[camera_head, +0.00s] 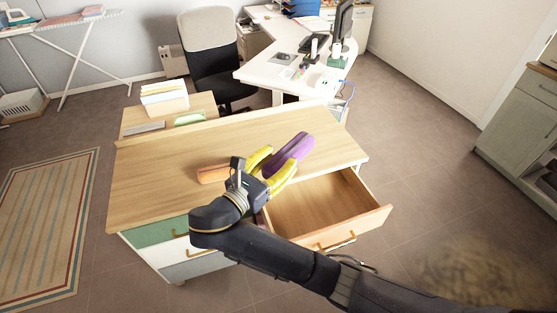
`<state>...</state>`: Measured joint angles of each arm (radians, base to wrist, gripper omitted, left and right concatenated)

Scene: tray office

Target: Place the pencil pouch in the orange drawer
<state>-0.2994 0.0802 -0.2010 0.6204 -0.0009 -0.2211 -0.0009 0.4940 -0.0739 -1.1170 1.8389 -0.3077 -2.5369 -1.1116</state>
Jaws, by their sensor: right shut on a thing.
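A purple elongated pouch (291,149), which looks like the pencil pouch, is between the yellow fingers of my right gripper (279,162). The gripper is shut on its near end, above the wooden dresser top (165,160); I cannot tell whether the pouch touches that top. The orange drawer (350,228) is pulled open at the dresser's right front. Its visible wooden floor is empty, and my arm covers its left part. The pouch is behind and left of the drawer opening. My left gripper is not in view.
An orange object (212,174) lies on the dresser top, left of my gripper. A green drawer (158,232) below is shut. A low wooden piece with books (164,97) and a white desk (270,72) stand behind. Much of the dresser top is clear.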

